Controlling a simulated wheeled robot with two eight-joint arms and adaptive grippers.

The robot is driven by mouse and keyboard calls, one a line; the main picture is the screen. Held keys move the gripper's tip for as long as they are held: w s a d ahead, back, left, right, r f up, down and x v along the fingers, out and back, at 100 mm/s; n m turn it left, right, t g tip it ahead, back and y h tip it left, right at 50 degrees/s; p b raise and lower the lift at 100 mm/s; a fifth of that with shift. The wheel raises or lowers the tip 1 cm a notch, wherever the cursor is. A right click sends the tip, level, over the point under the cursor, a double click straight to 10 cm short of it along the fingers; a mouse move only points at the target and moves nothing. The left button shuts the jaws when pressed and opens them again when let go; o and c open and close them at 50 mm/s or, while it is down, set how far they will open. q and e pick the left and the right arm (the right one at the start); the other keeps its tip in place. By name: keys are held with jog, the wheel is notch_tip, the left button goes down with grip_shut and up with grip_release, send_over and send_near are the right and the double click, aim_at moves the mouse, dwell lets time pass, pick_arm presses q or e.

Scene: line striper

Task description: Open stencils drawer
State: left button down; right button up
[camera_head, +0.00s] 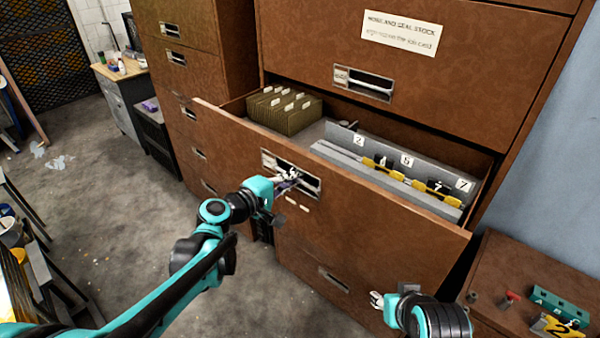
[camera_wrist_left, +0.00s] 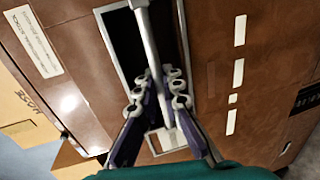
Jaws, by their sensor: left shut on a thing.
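The stencils drawer (camera_head: 370,207) is a brown cabinet drawer, and it stands pulled well out of its cabinet. Inside it are brown hanging folders (camera_head: 285,108) at the left and grey stencil plates (camera_head: 385,172) with number tags and yellow pieces at the right. My left gripper (camera_head: 287,181) is at the recessed metal handle on the drawer front. In the left wrist view its fingers (camera_wrist_left: 157,100) are shut on the pale handle bar (camera_wrist_left: 150,45). My right gripper (camera_head: 378,299) is low at the right, in front of the cabinet and away from the handle; its jaw opening is too small to judge.
A shut drawer with a "hose and seal stock" label (camera_head: 400,32) is above. Another brown cabinet (camera_head: 185,75) stands at the left. A low brown top (camera_head: 525,290) with small parts is at the right.

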pick_arm(q)
jog(key=shift+v, duration=0.75)
jog(key=shift+f, duration=0.2)
jog(key=c, duration=1.9)
grip_release()
jog(key=v, duration=1.2)
jog(key=shift+s, duration=0.1)
